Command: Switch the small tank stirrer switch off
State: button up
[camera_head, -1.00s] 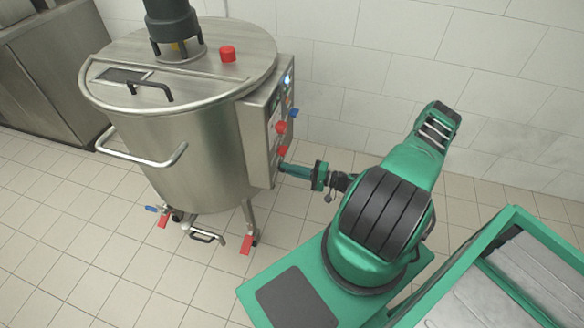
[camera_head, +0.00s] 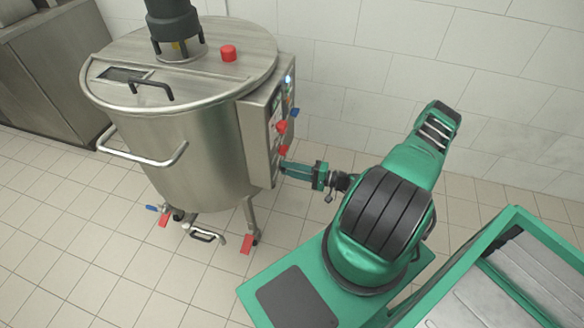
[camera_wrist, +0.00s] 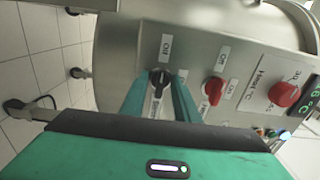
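The small steel tank (camera_head: 185,150) stands left of my arm, with a control panel (camera_head: 262,130) on its right side. In the wrist view a black rotary switch (camera_wrist: 159,80) sits on the panel, with an "Off" label above it and a partly hidden label below it. I cannot read clearly which way its pointer is set. My gripper (camera_wrist: 158,92) is open, with one green finger on each side of the black switch. Contact with the switch is not clear. In the head view my gripper (camera_head: 284,168) reaches the lower part of the panel, where the switch is hidden.
A red switch (camera_wrist: 213,90) and a red knob (camera_wrist: 284,94) lie to the right on the panel in the wrist view. A display (camera_wrist: 311,92) is at the edge. A steel cabinet (camera_head: 48,75) stands at the left. The tiled floor right of the tank is clear.

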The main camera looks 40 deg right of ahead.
jog(key=v, duration=1)
jog(key=shift+s+d, duration=0.25)
jog(key=s+a+r+n+g+h, duration=0.1)
jog(key=s+r+n+g+h, duration=0.15)
jog(key=r+g, duration=0.8)
jog(key=s+r+n+g+h, duration=0.2)
jog(key=r+n+g+h, duration=0.25)
jog(key=r, duration=1.15)
jog(key=s+a+r+m+h, duration=0.1)
jog(key=s+a+r+h, duration=0.1)
jog(key=s+r, duration=0.5)
jog(key=s+a+r+m+h, duration=0.1)
jog(key=s+a+r, duration=0.3)
jog(key=s+r, duration=0.4)
jog(key=shift+r+m+t+h, duration=0.4)
jog(key=shift+r+m, duration=0.2)
jog(key=shift+r, duration=0.15)
jog(key=shift+s+a, duration=0.1)
jog(key=shift+s, duration=0.05)
